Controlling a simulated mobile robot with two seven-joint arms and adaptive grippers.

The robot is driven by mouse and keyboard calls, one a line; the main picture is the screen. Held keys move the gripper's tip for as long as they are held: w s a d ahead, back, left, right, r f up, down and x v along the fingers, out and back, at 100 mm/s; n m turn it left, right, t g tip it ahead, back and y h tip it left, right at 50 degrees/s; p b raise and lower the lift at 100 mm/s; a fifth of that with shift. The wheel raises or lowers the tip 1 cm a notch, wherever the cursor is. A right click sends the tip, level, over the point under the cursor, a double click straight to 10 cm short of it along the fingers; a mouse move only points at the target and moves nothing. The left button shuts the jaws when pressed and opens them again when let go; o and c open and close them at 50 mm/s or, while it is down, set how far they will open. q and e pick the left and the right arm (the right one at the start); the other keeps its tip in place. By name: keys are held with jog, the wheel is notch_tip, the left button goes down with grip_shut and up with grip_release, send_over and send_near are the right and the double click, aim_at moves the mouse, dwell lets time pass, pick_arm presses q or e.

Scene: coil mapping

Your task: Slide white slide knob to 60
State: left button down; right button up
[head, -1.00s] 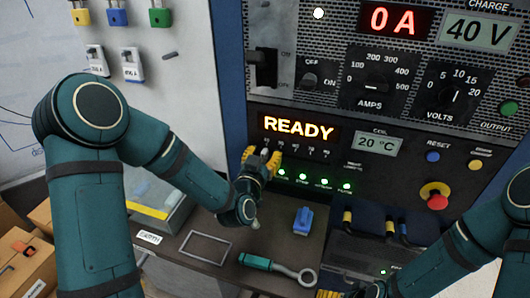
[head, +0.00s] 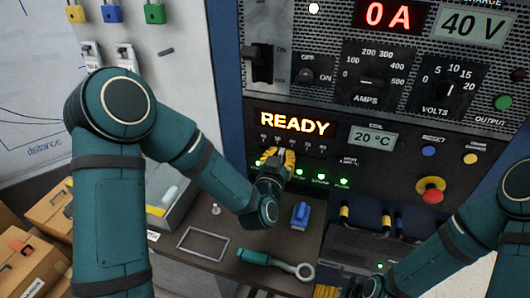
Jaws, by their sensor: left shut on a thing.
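My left gripper (head: 278,156), with yellow fingers, is at the slider scale (head: 293,142) under the READY display. It is shut on the white slide knob, which is mostly hidden between the fingers. The fingers are near the second mark from the left of the scale, just left of the middle mark, which appears to be 60. The small digits are hard to read. My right gripper (head: 326,291) shows only in part at the bottom edge, and its opening cannot be made out.
Green lights (head: 321,177) line the panel below the slider. A red emergency button (head: 431,193) is to the right. On the shelf below lie a blue clip-like object (head: 300,215), a teal-handled ring tool (head: 270,260) and a grey frame (head: 203,243).

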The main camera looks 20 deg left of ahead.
pick_arm(q)
jog(key=shift+d, duration=1.15)
jog(key=c, duration=0.9)
grip_release()
jog(key=shift+c, duration=0.2)
jog(key=s, duration=0.7)
jog(key=shift+s, duration=0.25)
jog(key=shift+a, duration=0.1)
